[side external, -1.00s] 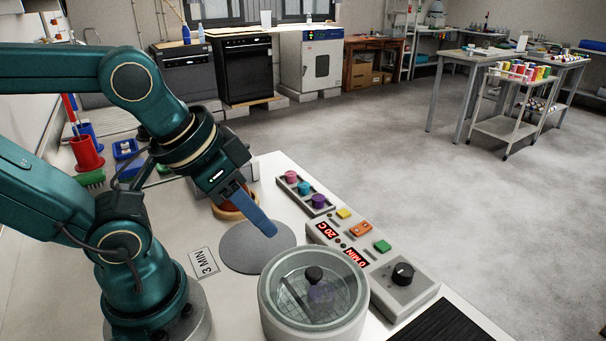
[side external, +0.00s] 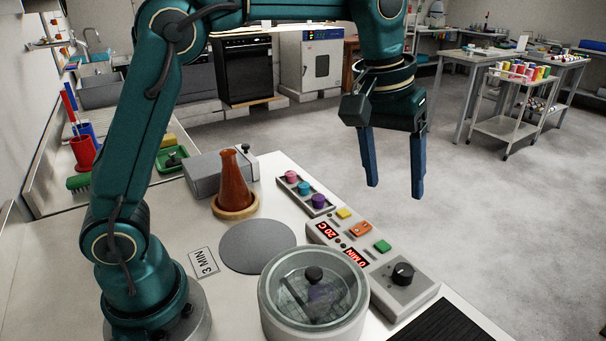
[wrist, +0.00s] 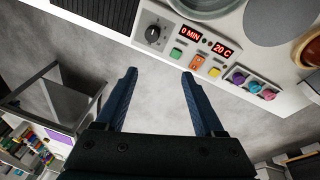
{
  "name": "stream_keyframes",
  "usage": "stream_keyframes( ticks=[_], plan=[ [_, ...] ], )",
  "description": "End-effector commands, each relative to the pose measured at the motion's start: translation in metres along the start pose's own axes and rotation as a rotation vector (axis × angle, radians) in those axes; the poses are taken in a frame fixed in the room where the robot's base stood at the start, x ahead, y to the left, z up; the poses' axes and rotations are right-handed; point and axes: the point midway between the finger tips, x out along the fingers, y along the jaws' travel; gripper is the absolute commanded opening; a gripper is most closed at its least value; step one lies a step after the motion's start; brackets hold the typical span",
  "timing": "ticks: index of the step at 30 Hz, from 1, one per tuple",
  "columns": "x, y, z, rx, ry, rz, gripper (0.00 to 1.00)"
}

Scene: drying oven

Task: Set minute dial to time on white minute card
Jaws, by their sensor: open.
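The black minute dial (side external: 402,273) sits on the near right end of the grey control panel (side external: 405,292). It also shows in the wrist view (wrist: 154,35). The red minute display (side external: 356,258) reads 0 MIN, and the temperature display (side external: 327,230) reads 20 C. The white minute card (side external: 204,262) lies on the table at left and reads 3 MIN. My gripper (side external: 394,190) is open and empty, fingers pointing down, raised above and beyond the panel in the side view. In the wrist view its fingers (wrist: 160,72) are apart, with the dial ahead of them.
A round lidded chamber (side external: 313,315) stands left of the panel. A grey disc (side external: 257,246), an orange flask (side external: 233,180) on a cork ring and a rack of coloured caps (side external: 305,196) are behind. Yellow, orange and green buttons (side external: 382,246) line the panel. A black mat (side external: 450,325) lies at front right.

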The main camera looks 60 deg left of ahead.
Motion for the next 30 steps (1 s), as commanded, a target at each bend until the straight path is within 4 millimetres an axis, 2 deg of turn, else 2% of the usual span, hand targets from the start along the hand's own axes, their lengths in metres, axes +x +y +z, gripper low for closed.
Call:
stream_keyframes(
  ticks=[1, 3, 10, 24, 30],
  plan=[
    [0.017, 0.007, -0.004, 0.003, -0.031, -0.010, 0.70],
    [0.036, 0.015, -0.006, 0.004, -0.065, -0.023, 0.70],
    [0.092, 0.026, 0.000, 0.033, -0.155, -0.063, 0.70],
    [0.146, 0.022, 0.018, 0.045, -0.200, -0.087, 0.70],
    [0.158, 0.021, 0.019, 0.046, -0.197, -0.085, 0.70]
  ],
)
